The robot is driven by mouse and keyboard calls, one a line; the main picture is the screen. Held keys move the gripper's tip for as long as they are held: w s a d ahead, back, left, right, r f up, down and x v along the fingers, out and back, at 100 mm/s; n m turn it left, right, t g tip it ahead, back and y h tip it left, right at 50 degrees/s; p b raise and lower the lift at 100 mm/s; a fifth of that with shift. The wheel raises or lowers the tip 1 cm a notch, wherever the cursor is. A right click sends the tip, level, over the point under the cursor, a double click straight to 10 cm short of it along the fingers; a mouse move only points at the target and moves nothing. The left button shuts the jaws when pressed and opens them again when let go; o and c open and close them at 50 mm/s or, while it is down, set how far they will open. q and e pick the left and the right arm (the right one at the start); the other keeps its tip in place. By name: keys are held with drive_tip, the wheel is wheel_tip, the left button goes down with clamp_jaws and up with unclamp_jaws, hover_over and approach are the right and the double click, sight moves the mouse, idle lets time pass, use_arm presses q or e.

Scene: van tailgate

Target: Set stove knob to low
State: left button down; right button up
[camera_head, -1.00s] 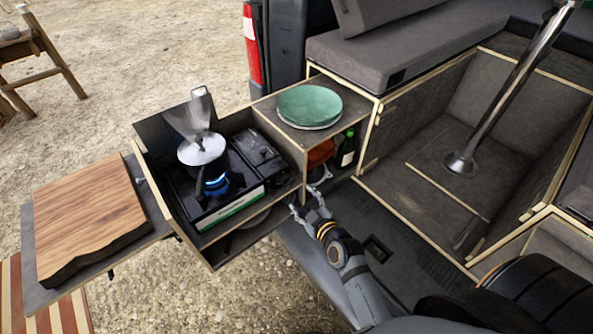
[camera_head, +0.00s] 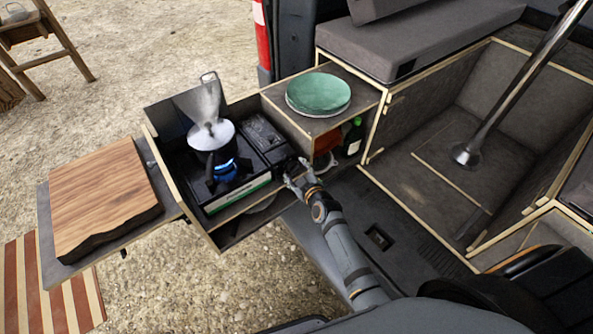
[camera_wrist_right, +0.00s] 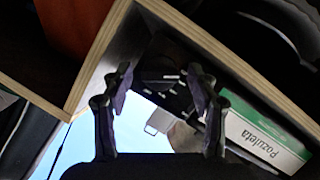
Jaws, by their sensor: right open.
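The stove (camera_head: 236,190) is a dark portable burner in a pull-out wooden box, with a blue flame (camera_head: 224,170) lit. My right gripper (camera_head: 292,172) is open at the right end of the stove's front. In the right wrist view its two fingers (camera_wrist_right: 163,85) stand apart before a dark stove panel with white marks (camera_wrist_right: 165,78). The knob is too dark to make out clearly there, and in the head view the gripper covers that spot. My left gripper is not in view.
The box's pale plywood edge (camera_wrist_right: 215,55) runs close past the fingers in the right wrist view. A green-and-white labelled strip (camera_wrist_right: 262,142) is at the right. A shelf with green plates (camera_head: 318,94) and a dark bottle (camera_head: 354,138) stands beside the stove. A wooden board (camera_head: 105,195) lies at left.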

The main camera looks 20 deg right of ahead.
drive_tip(key=shift+c, duration=0.5)
drive_tip(key=c, duration=1)
